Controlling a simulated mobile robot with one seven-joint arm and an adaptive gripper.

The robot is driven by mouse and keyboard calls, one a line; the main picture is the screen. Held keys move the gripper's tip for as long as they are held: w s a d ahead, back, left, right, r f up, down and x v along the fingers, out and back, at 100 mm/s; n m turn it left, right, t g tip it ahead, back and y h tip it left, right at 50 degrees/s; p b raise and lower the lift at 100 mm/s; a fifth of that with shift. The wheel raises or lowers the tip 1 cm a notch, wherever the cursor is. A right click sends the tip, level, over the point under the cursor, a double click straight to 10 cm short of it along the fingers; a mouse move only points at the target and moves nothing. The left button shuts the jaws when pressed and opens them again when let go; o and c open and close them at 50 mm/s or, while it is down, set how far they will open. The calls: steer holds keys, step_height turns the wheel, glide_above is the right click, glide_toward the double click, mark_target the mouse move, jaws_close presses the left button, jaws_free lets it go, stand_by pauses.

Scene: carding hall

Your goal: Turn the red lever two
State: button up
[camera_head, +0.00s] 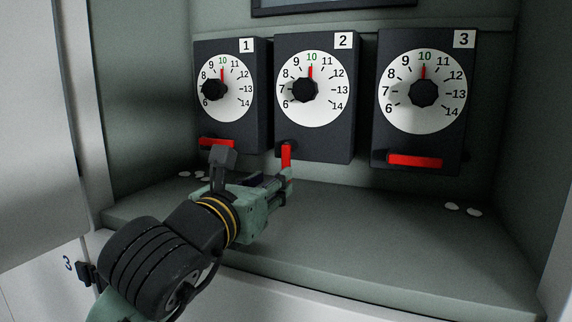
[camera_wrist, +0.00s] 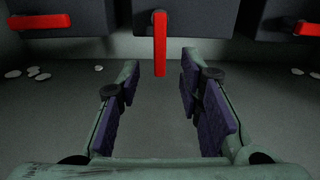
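Red lever two (camera_head: 286,155) is under the dark box numbered 2 (camera_head: 343,110) and points straight down. In the wrist view the red lever (camera_wrist: 160,45) hangs from its pivot, and its lower end shows in the gap between my fingertips. My gripper (camera_head: 277,181) is just below and in front of this box, partly overlapping the lever's lower end in the head view. In the wrist view my gripper (camera_wrist: 160,90) is open, with a clear space on both sides of the lever. I cannot tell how deep the lever reaches between the fingers.
Box 1 (camera_head: 259,110) and box 3 (camera_head: 465,110) flank box 2; their red levers (camera_head: 216,143) (camera_head: 415,160) lie level. All three dials have red pointers near 10. White pieces (camera_head: 462,209) lie on the grey shelf (camera_head: 370,230). Cabinet walls close both sides.

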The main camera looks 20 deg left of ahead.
mark_target(290, 163)
steer(key=w+p, duration=0.2)
steer(key=w, duration=0.6)
steer(key=shift+w+d, duration=0.15)
steer(key=shift+w, duration=0.05)
steer(key=shift+c, duration=0.5)
jaws_close()
